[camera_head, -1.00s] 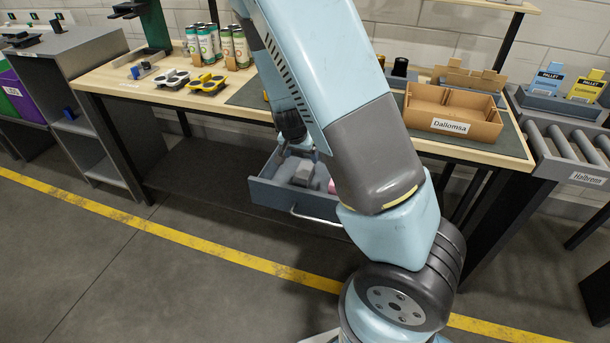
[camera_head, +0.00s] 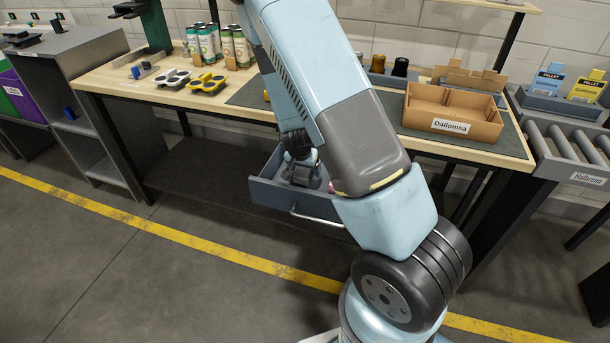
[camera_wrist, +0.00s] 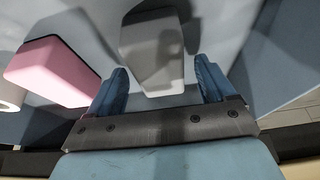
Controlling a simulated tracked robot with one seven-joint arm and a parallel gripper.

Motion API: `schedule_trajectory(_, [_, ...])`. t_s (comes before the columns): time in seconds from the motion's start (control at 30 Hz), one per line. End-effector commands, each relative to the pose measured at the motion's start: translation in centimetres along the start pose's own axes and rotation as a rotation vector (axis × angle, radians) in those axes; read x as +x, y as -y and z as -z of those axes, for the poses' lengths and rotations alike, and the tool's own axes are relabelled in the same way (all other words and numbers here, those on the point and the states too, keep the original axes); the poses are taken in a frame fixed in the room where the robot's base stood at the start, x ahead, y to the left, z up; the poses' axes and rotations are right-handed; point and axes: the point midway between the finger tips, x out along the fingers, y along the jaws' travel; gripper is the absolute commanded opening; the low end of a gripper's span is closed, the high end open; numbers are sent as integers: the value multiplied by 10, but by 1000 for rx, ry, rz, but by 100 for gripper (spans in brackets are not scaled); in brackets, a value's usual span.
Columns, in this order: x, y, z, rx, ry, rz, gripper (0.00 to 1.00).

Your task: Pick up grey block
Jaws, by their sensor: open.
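The grey block (camera_wrist: 152,50) lies in the open drawer (camera_head: 272,193) under the workbench. In the wrist view it sits ahead of and between the two blue fingers of my gripper (camera_wrist: 165,84). The fingers are open, with a gap on each side of the block. In the head view my gripper (camera_head: 299,165) is down in the drawer, and my own arm hides much of the inside. I cannot tell how deep the fingers are beside the block.
A pink block (camera_wrist: 52,70) lies left of the grey block, with a white round thing (camera_wrist: 10,97) beyond it. The drawer walls are close around my gripper. A cardboard box (camera_head: 452,112) labelled Dallomsa stands on the workbench (camera_head: 455,148) above.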

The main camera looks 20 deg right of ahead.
Motion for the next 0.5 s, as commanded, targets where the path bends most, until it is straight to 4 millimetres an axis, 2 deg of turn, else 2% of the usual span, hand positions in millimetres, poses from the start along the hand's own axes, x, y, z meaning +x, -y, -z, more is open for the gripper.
schedule_trajectory(0.13, [10, 0, 0, 0, 1, 0, 83])
schedule_trajectory(0.4, [11, 0, 0, 0, 0, 1, 83])
schedule_trajectory(0.5, [11, 0, 0, 0, 0, 1, 73])
